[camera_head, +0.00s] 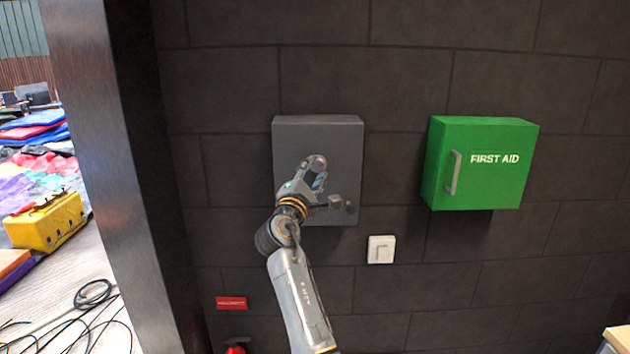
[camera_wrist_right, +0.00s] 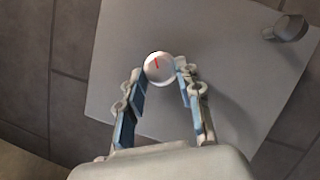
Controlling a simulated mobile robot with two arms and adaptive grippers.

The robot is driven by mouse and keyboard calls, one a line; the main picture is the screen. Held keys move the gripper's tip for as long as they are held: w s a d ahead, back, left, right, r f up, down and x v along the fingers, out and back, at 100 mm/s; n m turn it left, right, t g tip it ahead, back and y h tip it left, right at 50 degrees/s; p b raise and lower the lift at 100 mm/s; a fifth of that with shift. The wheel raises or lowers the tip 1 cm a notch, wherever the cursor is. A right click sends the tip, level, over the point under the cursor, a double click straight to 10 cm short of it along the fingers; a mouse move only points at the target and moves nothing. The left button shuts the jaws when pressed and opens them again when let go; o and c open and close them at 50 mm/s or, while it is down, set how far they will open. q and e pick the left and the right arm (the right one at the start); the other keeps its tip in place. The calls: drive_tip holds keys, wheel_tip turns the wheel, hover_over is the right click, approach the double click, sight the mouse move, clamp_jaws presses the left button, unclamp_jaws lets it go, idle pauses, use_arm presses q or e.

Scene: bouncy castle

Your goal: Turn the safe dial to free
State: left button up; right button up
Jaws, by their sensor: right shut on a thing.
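A dark grey safe (camera_head: 335,132) is fixed to the tiled wall in the head view. Its pale-looking door (camera_wrist_right: 130,40) fills much of the right wrist view. The round white dial (camera_wrist_right: 159,68) with a red mark sits between my right fingertips. A dark knob or handle (camera_head: 350,206) sticks out at the safe's lower right. It also shows at the upper right of the wrist view (camera_wrist_right: 290,28). My left gripper is not in view.
A green first aid box (camera_head: 490,195) hangs to the right of the safe. A white switch (camera_head: 381,249) is below, between them. A dark pillar (camera_head: 115,150) stands at left. Cables (camera_head: 92,298) lie on the floor beyond it.

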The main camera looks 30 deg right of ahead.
drive_tip(key=m+g, duration=0.1)
drive_tip(key=m, duration=0.2)
drive_tip(key=shift+a+r, duration=0.1)
drive_tip(key=shift+r, duration=0.05)
drive_tip(key=shift+r+m+g+y, duration=0.15)
drive_tip(key=shift+m+g+y, duration=0.45)
drive_tip(key=shift+m, duration=1.3)
drive_tip(key=o, duration=1.2)
drive_tip(key=v, duration=0.7)
drive_tip(key=shift+a, duration=0.15)
drive_tip(key=shift+s, duration=0.1)
